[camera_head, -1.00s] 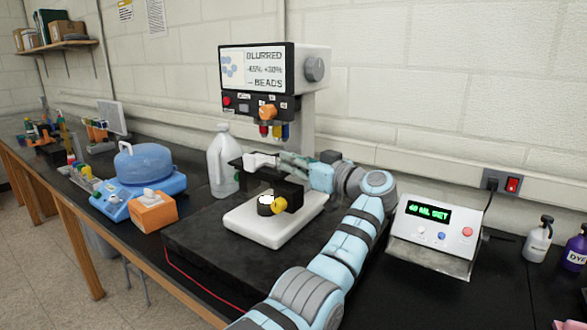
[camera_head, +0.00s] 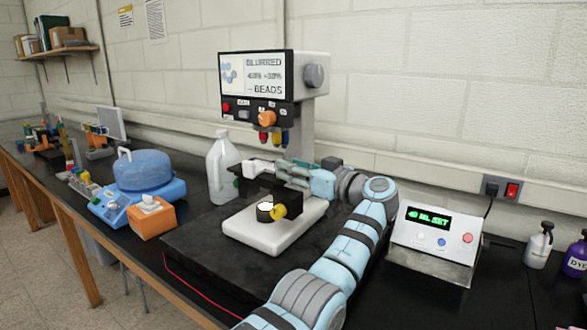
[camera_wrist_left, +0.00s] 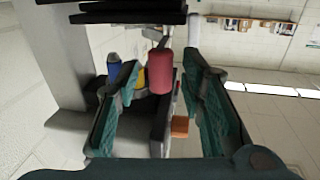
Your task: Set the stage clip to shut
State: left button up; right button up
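The microscope (camera_head: 262,75) stands on a dark slab, with a screen reading "BLURRED" and "BEADS". Its red, yellow and blue lenses hang above the black stage (camera_head: 291,207). My left gripper (camera_head: 282,168) reaches in from the right, between lenses and stage. A pale lever-like piece (camera_head: 257,168) lies at its tip; I cannot tell whether it is the stage clip or touches the fingers. In the left wrist view my left gripper (camera_wrist_left: 160,65) has its teal fingers apart. The red lens (camera_wrist_left: 159,72) shows between them in the picture. The clip's position is unclear. My right gripper is not in view.
A yellow knob (camera_head: 279,211) is below the stage, above the white base (camera_head: 262,236). A white jug (camera_head: 222,168) stands close left of the microscope. A control box (camera_head: 436,240) reading "40 ML SET" stands to the right. An orange tissue box (camera_head: 153,221) is at the left.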

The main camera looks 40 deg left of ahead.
pick_arm(q)
jog(key=s+d, duration=0.2)
jog(key=d, duration=0.9)
jog(key=shift+d, duration=0.25)
jog(key=shift+w, duration=0.1)
jog(key=shift+f, duration=0.1)
